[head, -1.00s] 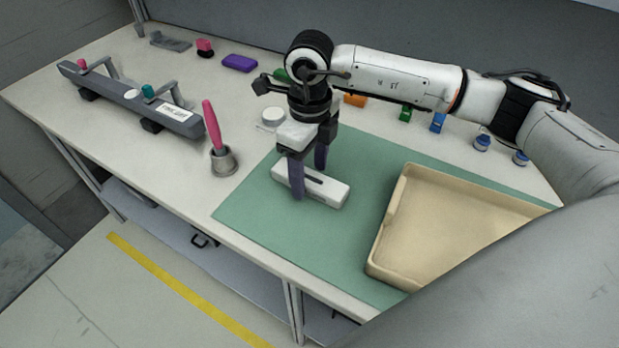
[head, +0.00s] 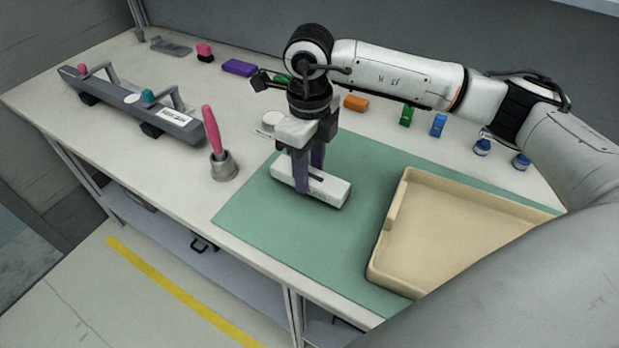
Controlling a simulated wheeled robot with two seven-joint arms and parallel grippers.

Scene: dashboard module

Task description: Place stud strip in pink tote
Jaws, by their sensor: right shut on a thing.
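A white oblong block (head: 329,192) lies on the green mat, with small dark marking on its near side. My right gripper (head: 309,184) points down over it, its dark fingers shut on the middle of the block. The fingers hide part of the block's top. The block appears to rest on the mat; I cannot tell if it is lifted. Nothing in view is plainly a stud strip by its look. No pink tote shows; a tan, open, low-walled tray (head: 392,262) stands to the right of the block. My left gripper is not in view.
The green mat (head: 262,222) is clear left of the block. A pink-handled tool stands in a metal cup (head: 224,167) at left. A long grey fixture (head: 125,100) lies farther left. Small coloured parts, including an orange block (head: 355,103), and blue-capped jars (head: 482,147) line the back.

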